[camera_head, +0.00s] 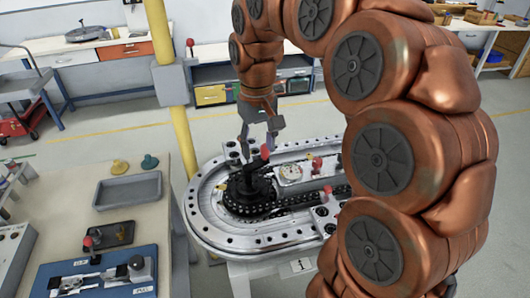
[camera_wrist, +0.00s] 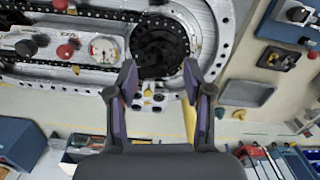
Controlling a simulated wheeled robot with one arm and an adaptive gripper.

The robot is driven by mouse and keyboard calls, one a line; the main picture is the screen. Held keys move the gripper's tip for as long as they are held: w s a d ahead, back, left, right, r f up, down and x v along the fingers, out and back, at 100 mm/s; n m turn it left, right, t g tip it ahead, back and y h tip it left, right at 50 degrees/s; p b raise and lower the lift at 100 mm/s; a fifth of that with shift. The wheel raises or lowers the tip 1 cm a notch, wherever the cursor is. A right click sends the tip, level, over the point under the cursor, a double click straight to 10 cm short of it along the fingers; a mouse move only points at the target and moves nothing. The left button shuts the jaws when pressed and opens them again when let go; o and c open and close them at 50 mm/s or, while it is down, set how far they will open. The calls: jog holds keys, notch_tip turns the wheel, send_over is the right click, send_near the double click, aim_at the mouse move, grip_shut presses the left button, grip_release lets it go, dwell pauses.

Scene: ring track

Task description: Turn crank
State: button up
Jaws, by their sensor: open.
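The crank (camera_head: 248,187) is a black hub with an upright handle on the near left end of the ring track (camera_head: 205,235). A red knob (camera_head: 265,152) shows at the top of the handle. My gripper (camera_head: 257,142) points down above the hub, with its fingers apart and the red knob close below them. In the wrist view, the open fingers (camera_wrist: 159,68) frame the lower edge of the dark round hub (camera_wrist: 160,47). Nothing is held. I cannot tell whether a finger touches the knob; the handle does not stand out in the wrist view.
A white dial (camera_head: 291,172) and other red knobs sit on the track's middle plate. A yellow post (camera_head: 182,140) stands close behind the track's left end. A workbench (camera_head: 70,215) with a grey tray (camera_head: 128,190) is at left. Open floor lies behind.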

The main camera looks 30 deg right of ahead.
jog(key=m+b, duration=0.2)
send_over(265, 147)
jog(key=w, duration=0.1)
jog(key=shift+d+f, duration=0.25)
jog(key=shift+f, duration=0.75)
jog(key=shift+f+p, duration=0.95)
jog(key=shift+f, duration=2.9)
grip_shut()
